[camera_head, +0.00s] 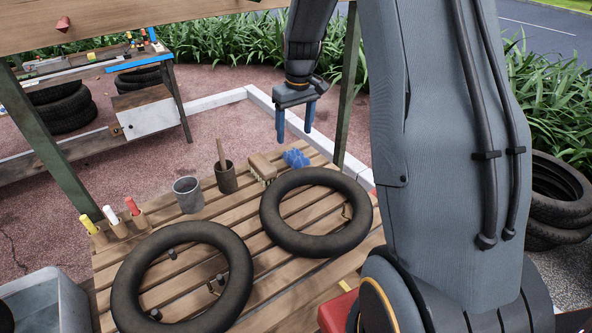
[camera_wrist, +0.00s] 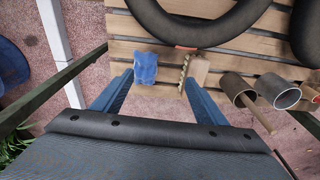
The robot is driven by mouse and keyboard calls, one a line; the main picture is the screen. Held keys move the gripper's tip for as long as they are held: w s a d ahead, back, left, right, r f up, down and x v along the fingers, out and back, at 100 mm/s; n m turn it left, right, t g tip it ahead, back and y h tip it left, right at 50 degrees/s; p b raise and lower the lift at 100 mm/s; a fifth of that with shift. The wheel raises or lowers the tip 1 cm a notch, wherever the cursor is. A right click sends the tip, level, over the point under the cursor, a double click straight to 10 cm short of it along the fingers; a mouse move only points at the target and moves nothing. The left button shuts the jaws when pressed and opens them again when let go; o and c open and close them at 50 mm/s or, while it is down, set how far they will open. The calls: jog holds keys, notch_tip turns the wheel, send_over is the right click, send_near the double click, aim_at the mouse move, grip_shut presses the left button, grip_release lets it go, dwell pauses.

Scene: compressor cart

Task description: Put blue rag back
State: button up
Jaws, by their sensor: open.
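The blue rag (camera_head: 296,158) lies crumpled on the far edge of the slatted wooden table (camera_head: 105,262), beside a brush. It also shows in the wrist view (camera_wrist: 146,67), flat on the slats near the left fingertip. My gripper (camera_head: 294,136) hangs above the rag with its blue fingers pointing down. In the wrist view my gripper (camera_wrist: 158,79) is open and empty, with the rag and part of the brush seen beyond the gap. The rag and fingers look apart, but the exact height is unclear.
A brush (camera_head: 262,167), a brown cup (camera_head: 226,180) holding a wooden handle and a grey cup (camera_head: 188,196) stand left of the rag. Two black inner tubes (camera_head: 180,280) (camera_head: 316,246) lie nearer. A green post (camera_head: 347,90) rises right of my gripper.

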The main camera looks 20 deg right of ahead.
jog(key=s+a+m, duration=0.1)
jog(key=s+a, duration=0.4)
jog(key=s, duration=0.8)
jog(key=s+a+r, duration=0.1)
jog(key=s+a, duration=0.5)
jog(key=s, duration=0.7)
jog(key=shift+a+r+m, duration=0.15)
jog(key=shift+r+m, duration=0.15)
jog(key=shift+m, duration=0.1)
